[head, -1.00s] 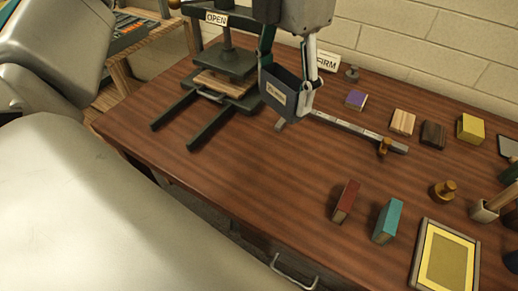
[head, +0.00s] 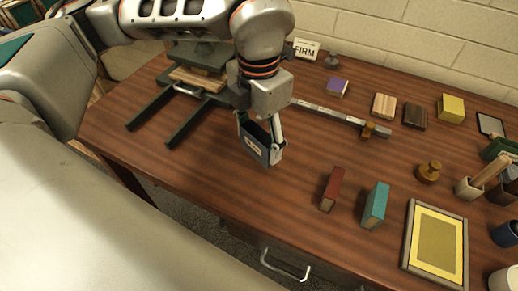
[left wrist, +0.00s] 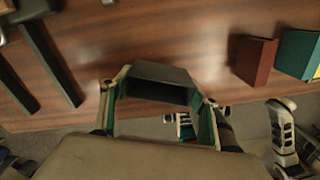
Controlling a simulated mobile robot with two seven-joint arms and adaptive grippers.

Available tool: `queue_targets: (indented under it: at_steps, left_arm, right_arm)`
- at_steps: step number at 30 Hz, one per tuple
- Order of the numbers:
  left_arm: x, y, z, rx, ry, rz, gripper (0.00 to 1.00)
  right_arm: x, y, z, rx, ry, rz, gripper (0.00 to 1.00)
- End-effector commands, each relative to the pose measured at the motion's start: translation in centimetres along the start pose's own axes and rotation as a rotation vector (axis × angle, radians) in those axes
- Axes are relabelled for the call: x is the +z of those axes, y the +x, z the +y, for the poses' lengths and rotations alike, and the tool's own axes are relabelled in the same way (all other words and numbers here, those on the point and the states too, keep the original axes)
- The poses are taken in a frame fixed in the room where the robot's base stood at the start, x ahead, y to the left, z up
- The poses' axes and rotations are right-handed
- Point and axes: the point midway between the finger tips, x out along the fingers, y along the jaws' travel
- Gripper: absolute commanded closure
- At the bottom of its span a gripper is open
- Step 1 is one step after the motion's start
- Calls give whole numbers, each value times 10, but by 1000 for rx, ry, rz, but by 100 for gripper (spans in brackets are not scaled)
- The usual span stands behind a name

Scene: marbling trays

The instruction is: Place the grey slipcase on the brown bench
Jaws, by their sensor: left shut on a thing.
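The grey slipcase (head: 255,147) is a dark, open-topped box with a pale label on its front. My left gripper (head: 260,138) is shut on it, one finger on each side, and holds it upright over the front middle of the brown bench (head: 215,185). In the left wrist view the slipcase (left wrist: 160,76) sits between the two fingers, its opening dark, with the bench (left wrist: 165,35) behind it. I cannot tell whether its base touches the bench top.
A dark press (head: 200,65) with two rails stands on the left. A red book (head: 332,188) and a teal book (head: 375,205) stand to the right of the slipcase. A metal bar (head: 340,118) lies behind. The bench's front left is clear.

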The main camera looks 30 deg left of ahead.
Motion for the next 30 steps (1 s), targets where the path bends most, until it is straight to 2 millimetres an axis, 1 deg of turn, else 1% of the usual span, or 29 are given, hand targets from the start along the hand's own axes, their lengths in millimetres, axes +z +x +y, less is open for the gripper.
queue_targets:
  at_steps: [6, 9, 16, 20, 21, 23, 30]
  left_arm:
    - [-1, 31, 0, -2, 0, 6, 59]
    - [-1, 40, 0, -1, 0, 4, 59]
    - [-1, 39, 0, 0, 0, 1, 59]
    - [-1, 43, 0, 0, 1, 2, 59]
    - [-1, 44, 0, 0, 1, 2, 37]
    - [-1, 43, 0, 0, 1, 1, 23]
    - [0, 42, 0, 0, 0, 1, 23]
  right_arm:
    - [6, 2, -1, -1, -2, -6, 39]
    - [7, 2, -1, -1, -3, -8, 39]
    - [6, 2, -1, 0, -3, -8, 39]
    - [9, 2, -1, -1, -3, -11, 39]
    - [9, 2, -1, -1, -3, -11, 39]
    - [9, 2, -1, -1, -4, -11, 39]
    - [9, 1, -1, -1, -3, -11, 39]
